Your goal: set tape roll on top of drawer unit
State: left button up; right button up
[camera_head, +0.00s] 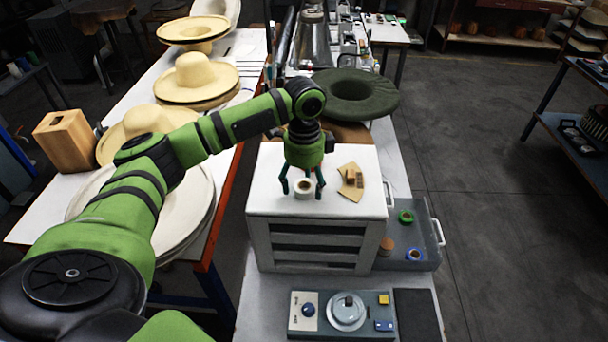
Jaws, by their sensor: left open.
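A white tape roll (304,194) with a brown core lies flat on the white top of the drawer unit (270,205), left of its middle. My left gripper (302,188) points down over the roll. Its fingers are open, with one on each side of the roll; I cannot tell whether they touch it. My right gripper is out of view.
A tan curved piece with small blocks (352,180) lies right of the roll. An open drawer (428,232) on the right holds green, blue and brown rolls. A control panel (330,326) is in front. Straw hats (194,74) stand left; a dark green hat (372,98) is behind.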

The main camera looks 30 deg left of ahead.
aim_at(305, 185)
pick_arm(q)
jog(key=shift+r, duration=0.35)
notch_tip(305, 185, up, 7)
jog(key=b, duration=0.3)
jog(key=shift+w+f, duration=0.1)
jog(key=shift+f, duration=0.1)
jog(key=shift+a+r, duration=0.1)
jog(key=shift+r, duration=2.35)
